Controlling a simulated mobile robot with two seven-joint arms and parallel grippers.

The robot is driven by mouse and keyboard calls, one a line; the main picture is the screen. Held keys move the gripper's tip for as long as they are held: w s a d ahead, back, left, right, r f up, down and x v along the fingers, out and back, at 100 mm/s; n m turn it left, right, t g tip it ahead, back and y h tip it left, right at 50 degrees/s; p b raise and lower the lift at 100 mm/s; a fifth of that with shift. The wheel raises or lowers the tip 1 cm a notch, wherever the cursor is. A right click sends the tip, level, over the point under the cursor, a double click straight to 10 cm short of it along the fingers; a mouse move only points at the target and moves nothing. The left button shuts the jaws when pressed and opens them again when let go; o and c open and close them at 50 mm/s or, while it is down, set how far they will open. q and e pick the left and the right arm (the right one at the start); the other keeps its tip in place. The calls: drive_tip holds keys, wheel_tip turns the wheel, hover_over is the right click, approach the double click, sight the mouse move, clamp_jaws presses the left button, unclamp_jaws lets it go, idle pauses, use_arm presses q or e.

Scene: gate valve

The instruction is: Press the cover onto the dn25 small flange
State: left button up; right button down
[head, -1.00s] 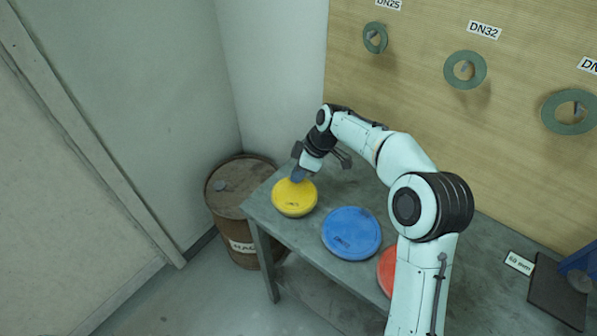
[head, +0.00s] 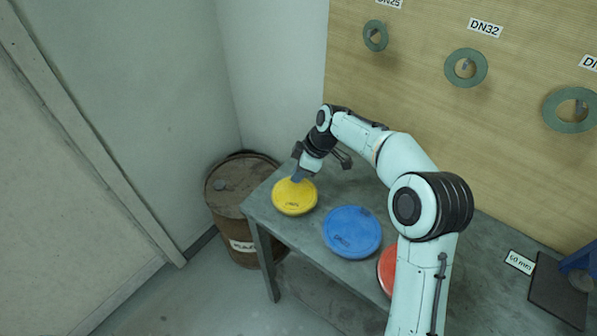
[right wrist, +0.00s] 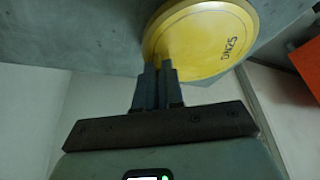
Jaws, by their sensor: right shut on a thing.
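The yellow cover (head: 296,199) is a round disc at the left end of the bench. In the right wrist view the cover (right wrist: 212,42) shows the mark DN25. My right gripper (head: 297,178) is at the cover's far rim, with its fingers pointing down. In the right wrist view its fingers (right wrist: 164,66) are close together and shut on the rim. I cannot tell whether the cover rests on the bench or is just off it. My left gripper is not in view.
A blue cover (head: 352,233) and a partly hidden red cover (head: 386,268) lie to the right on the grey bench (head: 290,238). A rusty drum (head: 232,203) stands left of it. Green rings (head: 466,68) hang on the board behind. A dark block (head: 556,292) sits at right.

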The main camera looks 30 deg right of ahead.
drive_tip(key=c, duration=1.2)
unclamp_jaws()
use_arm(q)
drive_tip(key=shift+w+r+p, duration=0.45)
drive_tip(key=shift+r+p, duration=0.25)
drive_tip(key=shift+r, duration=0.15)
use_arm(e)
drive_tip(key=v, duration=1.3)
drive_tip(key=shift+r, duration=0.25)
